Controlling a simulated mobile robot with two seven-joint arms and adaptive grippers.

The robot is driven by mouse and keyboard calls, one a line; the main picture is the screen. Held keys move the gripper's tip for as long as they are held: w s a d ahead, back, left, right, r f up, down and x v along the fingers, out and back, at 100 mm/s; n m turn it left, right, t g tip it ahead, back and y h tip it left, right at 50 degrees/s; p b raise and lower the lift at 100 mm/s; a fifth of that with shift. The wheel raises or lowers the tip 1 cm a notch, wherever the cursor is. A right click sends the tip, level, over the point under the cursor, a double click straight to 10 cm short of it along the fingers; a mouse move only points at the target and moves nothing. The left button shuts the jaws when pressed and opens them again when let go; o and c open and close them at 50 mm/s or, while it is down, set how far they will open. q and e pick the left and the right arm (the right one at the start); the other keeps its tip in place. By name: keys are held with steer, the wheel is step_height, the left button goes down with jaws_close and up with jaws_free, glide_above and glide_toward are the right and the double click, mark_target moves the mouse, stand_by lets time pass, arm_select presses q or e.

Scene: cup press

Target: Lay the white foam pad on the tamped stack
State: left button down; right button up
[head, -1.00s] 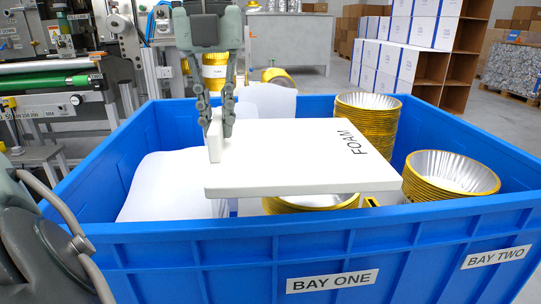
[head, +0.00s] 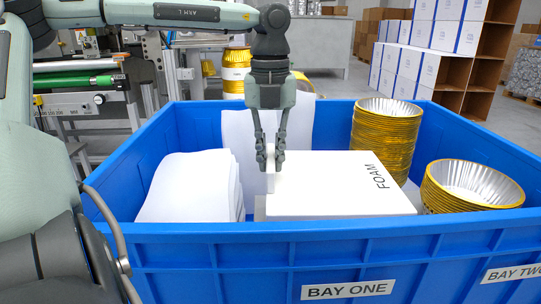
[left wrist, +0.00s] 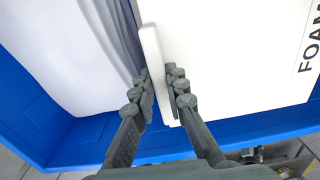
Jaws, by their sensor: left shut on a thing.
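The white foam pad (head: 340,180), marked FOAM, lies flat and level inside the blue bin, behind the BAY ONE wall. My left gripper (head: 270,162) comes down from above and is shut on the upright white tab at the pad's left edge. In the left wrist view, the fingers (left wrist: 160,88) straddle this tab, with the pad (left wrist: 235,60) to the right. The pad hides what is beneath it, so I cannot tell whether it touches the stack there. My right gripper is not in view.
The blue bin (head: 230,262) surrounds the pad. Bent white sheets (head: 185,188) stand left of the pad, with another sheet (head: 240,135) behind. Gold foil cup stacks stand at the back right (head: 385,135) and right (head: 470,190), close to the pad.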

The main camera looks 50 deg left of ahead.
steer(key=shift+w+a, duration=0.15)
arm_select(q)
steer(key=c, duration=1.5)
jaws_free()
steer(key=shift+c, duration=0.2)
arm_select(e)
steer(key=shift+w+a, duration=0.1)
arm_select(q)
steer(key=shift+r, duration=0.1)
step_height(320, 180, up, 5)
steer(key=shift+r, duration=0.1)
step_height(320, 180, up, 7)
steer(key=p, duration=0.1)
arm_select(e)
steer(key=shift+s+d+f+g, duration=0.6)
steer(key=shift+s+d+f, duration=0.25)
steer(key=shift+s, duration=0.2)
